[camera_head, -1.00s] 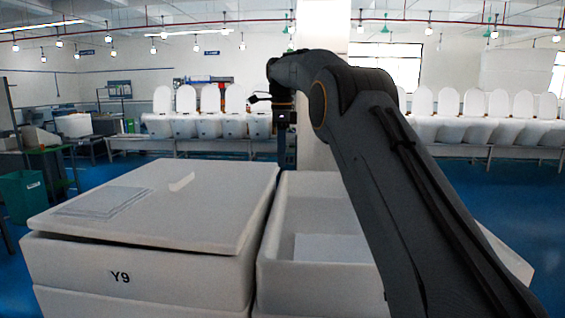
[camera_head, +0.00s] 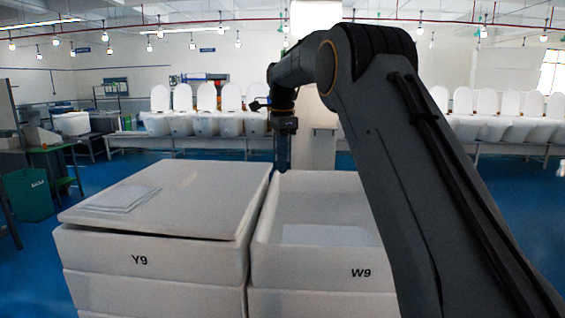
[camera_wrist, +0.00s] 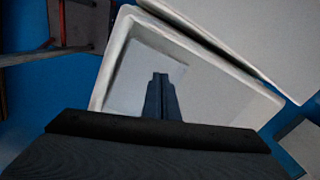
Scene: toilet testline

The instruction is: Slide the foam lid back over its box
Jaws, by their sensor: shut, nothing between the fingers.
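A white foam lid (camera_head: 185,197) lies on the foam box marked Y9 (camera_head: 190,262). It sits a little askew, with a dark gap under its front edge. In the wrist view the lid (camera_wrist: 275,35) is at the upper right. My gripper (camera_head: 283,168) points down near the back left corner of the neighbouring open box marked W9 (camera_head: 318,275), to the right of the lid. In the wrist view my gripper (camera_wrist: 160,76) is shut and empty, over the open box (camera_wrist: 225,75). It appears apart from the lid.
A pale flat sheet (camera_head: 325,236) lies inside the open box. Flat sheets (camera_head: 115,198) lie on the lid's left part. A green bin (camera_head: 28,195) stands at the left on blue floor. Rows of toilets on benches line the back.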

